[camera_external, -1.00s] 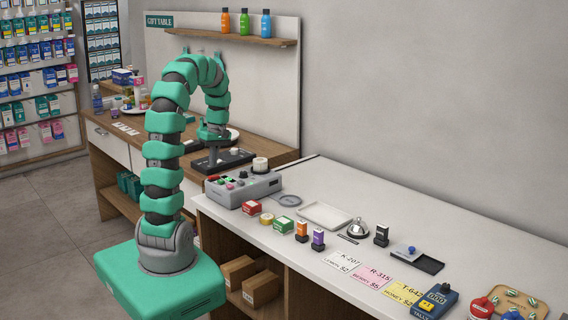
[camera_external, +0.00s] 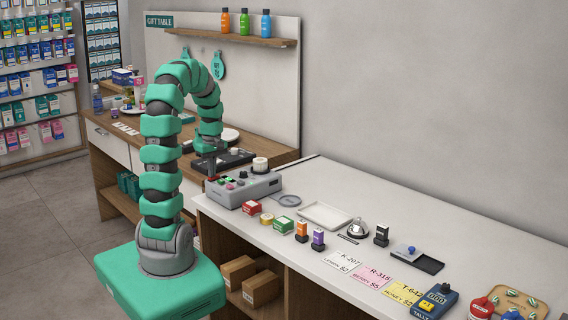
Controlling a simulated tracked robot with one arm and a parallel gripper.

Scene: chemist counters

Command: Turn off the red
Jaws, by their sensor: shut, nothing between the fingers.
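A grey control box (camera_external: 245,189) sits at the left end of the white counter, with small coloured buttons and knobs on its sloped top. A red control (camera_external: 212,178) shows at the box's left corner, and a green one (camera_external: 228,178) is beside it. My gripper (camera_external: 211,172) points down with its fingers together, just above the red control. I cannot tell whether the fingertips touch it. Whether the red control is lit or pressed is too small to tell.
A black tray (camera_external: 236,157) lies behind the box on the wooden counter. A white roll (camera_external: 260,164) stands at the box's back edge. Red (camera_external: 252,208) and green (camera_external: 283,224) small boxes stand in front. A bell (camera_external: 358,229) and a white tray (camera_external: 326,215) are further right.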

